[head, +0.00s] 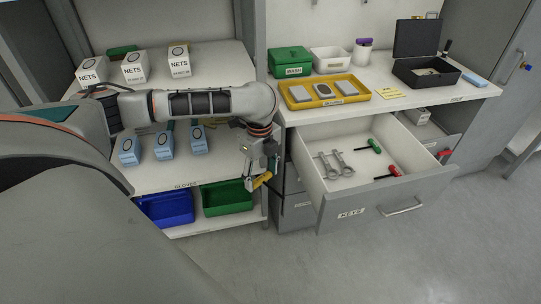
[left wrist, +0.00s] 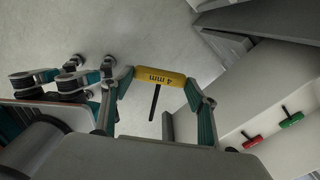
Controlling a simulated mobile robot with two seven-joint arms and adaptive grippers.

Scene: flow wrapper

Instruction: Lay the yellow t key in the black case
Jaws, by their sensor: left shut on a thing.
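The yellow t key (head: 262,181) is held by its handle in my left gripper (head: 261,174), in front of the shelf and left of the open drawer. In the left wrist view the yellow handle (left wrist: 163,77), marked 4 mm, lies between the two fingertips (left wrist: 161,78), and its black shaft points back toward the palm. The black case (head: 428,75) stands on the counter at the back right with its lid raised. Something light lies inside it, too small to make out. My right gripper is not in view.
The open KEYS drawer (head: 352,212) holds two wrenches (head: 335,165), a green t key (head: 368,146) and a red one (head: 388,172). A yellow tray (head: 318,103), a green box (head: 290,61) and a blue block (head: 474,79) share the counter. Bins (head: 228,197) stand on the low shelf.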

